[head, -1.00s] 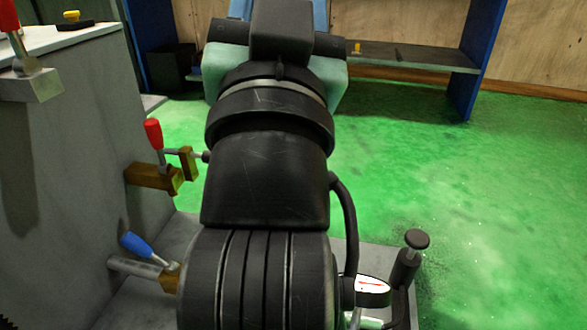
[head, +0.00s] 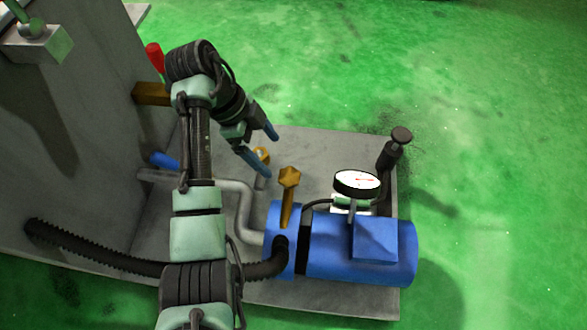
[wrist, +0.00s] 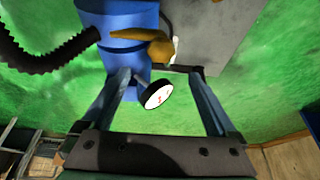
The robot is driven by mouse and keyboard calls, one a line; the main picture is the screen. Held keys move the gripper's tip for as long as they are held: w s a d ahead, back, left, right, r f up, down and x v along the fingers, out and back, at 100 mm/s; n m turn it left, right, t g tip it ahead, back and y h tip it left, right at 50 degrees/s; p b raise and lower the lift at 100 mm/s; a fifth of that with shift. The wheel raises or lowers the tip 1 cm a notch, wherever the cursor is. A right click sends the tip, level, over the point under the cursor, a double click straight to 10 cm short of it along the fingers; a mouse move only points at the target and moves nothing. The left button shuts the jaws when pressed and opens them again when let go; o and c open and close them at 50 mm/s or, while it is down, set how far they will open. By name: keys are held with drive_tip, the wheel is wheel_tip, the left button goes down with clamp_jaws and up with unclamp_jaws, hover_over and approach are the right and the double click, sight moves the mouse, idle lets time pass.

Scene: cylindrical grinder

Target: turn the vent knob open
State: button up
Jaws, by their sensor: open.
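A brass knob with a faceted head (head: 289,178), which looks like the vent knob, stands on a stem at the left end of the blue pump (head: 395,250). In the wrist view the brass knob (wrist: 158,50) shows just beyond the fingertips, above the middle of the gap. My gripper (head: 272,157) is open and empty, its two blue fingers spread to the upper left of the knob in the head view. In the wrist view my gripper (wrist: 160,72) has one finger on each side of the picture. I see no clear contact between finger and knob.
A smaller brass fitting (head: 262,155) is close to the fingers. A white-faced gauge (head: 357,182) and a black-capped post (head: 401,135) stand to the right. A grey pipe (head: 238,195) and black ribbed hose (head: 100,256) run left. The grey machine wall (head: 80,120) bounds the left side.

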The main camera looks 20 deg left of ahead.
sight(289, 176)
drive_tip(key=b+x, duration=0.6)
drive_tip(key=x, duration=0.5)
drive_tip(key=shift+w+f, duration=0.15)
drive_tip(key=shift+f, duration=0.1)
drive_tip(key=c, duration=1.4)
